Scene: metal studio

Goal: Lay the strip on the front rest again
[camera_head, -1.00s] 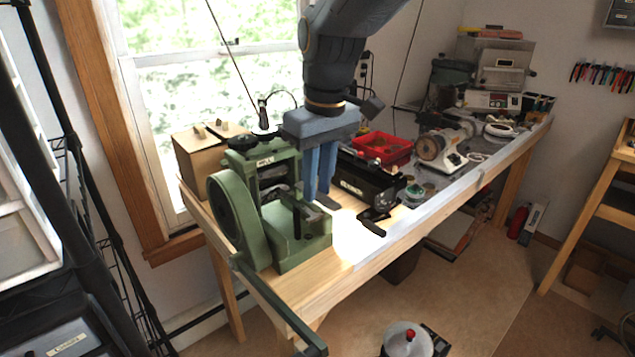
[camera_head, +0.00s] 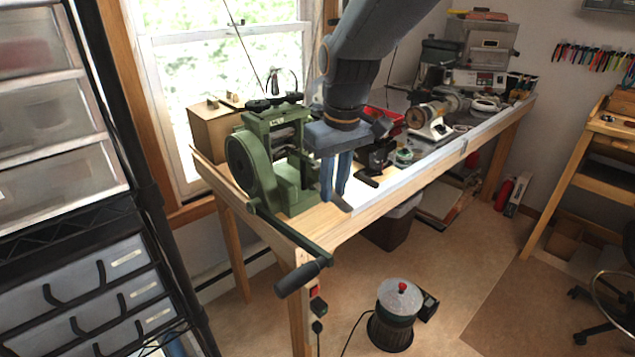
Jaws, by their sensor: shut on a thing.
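A green rolling mill (camera_head: 262,155) stands at the near left end of the wooden bench. Its front rest appears to be the low green block (camera_head: 293,190) on its right side. My gripper (camera_head: 334,195) points down just right of this block, above the bench's front part. Its two blue fingers are shut on a small grey strip (camera_head: 342,204), whose end shows below and right of the fingertips. The rest of the strip is hidden by the fingers. The strip looks apart from the mill.
The mill's crank handle (camera_head: 299,279) sticks out past the bench's near end. A dark device (camera_head: 374,158) stands behind my gripper, with a red tray (camera_head: 386,119) beyond it. A plastic drawer rack (camera_head: 75,200) is at left. A canister (camera_head: 397,310) stands on the floor.

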